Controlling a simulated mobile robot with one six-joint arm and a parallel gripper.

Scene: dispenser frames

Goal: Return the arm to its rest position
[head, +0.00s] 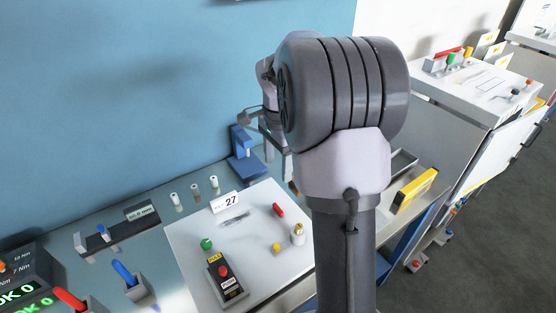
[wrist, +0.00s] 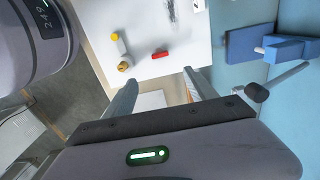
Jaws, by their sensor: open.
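My gripper (wrist: 162,88) is open in the wrist view, its two fingers apart with nothing held between them. It is over the front edge of a white board (wrist: 142,22). In the head view my gripper (head: 278,150) is partly hidden behind my own large grey arm joint, close to the right of a blue stand. My arm rises through the right of the centre and is bent at that joint.
The white board (head: 185,240) holds a red cylinder (head: 278,210), a yellow piece (head: 276,247), a green cap (head: 206,244) and a black button box (head: 226,280). The blue stand (head: 243,143) is near the blue wall. A yellow-black box (head: 415,190) lies at right.

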